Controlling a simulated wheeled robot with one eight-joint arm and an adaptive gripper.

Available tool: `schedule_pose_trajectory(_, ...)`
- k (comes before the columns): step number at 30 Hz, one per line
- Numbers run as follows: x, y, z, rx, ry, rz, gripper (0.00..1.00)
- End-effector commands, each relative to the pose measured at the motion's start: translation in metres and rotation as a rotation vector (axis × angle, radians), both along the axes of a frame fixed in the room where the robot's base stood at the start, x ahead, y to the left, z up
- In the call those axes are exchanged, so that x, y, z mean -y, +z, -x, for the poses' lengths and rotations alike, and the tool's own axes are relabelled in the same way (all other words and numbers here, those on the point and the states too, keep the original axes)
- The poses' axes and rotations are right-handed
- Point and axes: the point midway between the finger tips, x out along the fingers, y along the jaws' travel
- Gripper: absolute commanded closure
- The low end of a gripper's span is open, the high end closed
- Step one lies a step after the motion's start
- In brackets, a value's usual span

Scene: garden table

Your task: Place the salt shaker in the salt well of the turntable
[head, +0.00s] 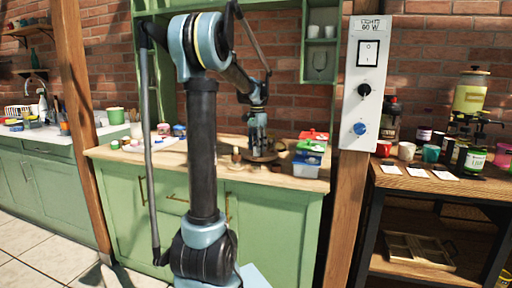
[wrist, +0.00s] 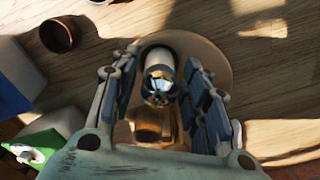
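The turntable is a round wooden disc (wrist: 217,62), partly hidden under my gripper in the wrist view; it also shows on the green cabinet's wooden top in the head view (head: 268,159). A shiny silver-and-glass shaker (wrist: 160,75), seemingly the salt shaker, is over the disc between my fingers. My gripper (wrist: 162,58) has its fingers apart on either side of it, with visible gaps. A coppery brown round thing (wrist: 150,125) shows nearer the palm. I cannot tell whether the shaker sits in a well. In the head view, my gripper (head: 258,138) hangs over the turntable.
A brown cup-like thing (wrist: 58,36) stands left of the turntable in the wrist view. Stacked red, green and blue boxes (head: 310,150) stand close on the right in the head view. A pale tray (head: 150,143) lies to the left. Bare wood shows at the front.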

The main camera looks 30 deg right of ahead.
Motion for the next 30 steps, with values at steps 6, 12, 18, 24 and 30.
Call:
schedule_pose_trajectory(6, 0.0, 0.0, 0.0, 0.0, 0.0, 0.0, 0.5)
schedule_pose_trajectory(12, 0.0, 0.004, 0.0, 0.0, 0.0, 0.0, 0.5)
schedule_pose_trajectory(18, -0.001, 0.028, 0.0, 0.0, 0.001, 0.0, 0.5)
schedule_pose_trajectory(24, -0.001, 0.066, 0.0, 0.0, 0.001, 0.0, 0.5)
schedule_pose_trajectory(30, -0.001, 0.099, 0.0, 0.0, 0.001, 0.0, 0.5)
